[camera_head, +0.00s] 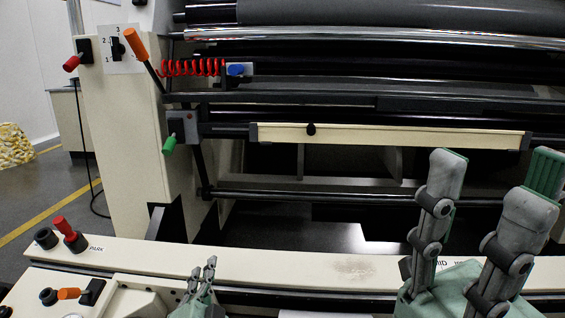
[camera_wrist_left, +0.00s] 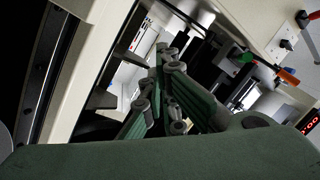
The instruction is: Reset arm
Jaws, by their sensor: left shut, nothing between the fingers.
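My left gripper (camera_head: 203,267) is low in the head view, left of centre, in front of the cream front rail. Its two fingers point up and are shut with nothing between them. In the left wrist view its green-padded fingers (camera_wrist_left: 164,60) lean together at the tips. My right gripper (camera_head: 494,170) is large at the lower right of the head view. Neither gripper is seen touching the machine.
A machine with black rollers (camera_head: 380,60) fills the back. A cream bar (camera_head: 400,135) crosses it. Orange (camera_head: 140,45), red (camera_head: 72,63) and green (camera_head: 168,144) levers stand at the left. The cream rail (camera_head: 250,262) carries a red lever (camera_head: 66,228). Open floor (camera_head: 40,190) shows at the far left.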

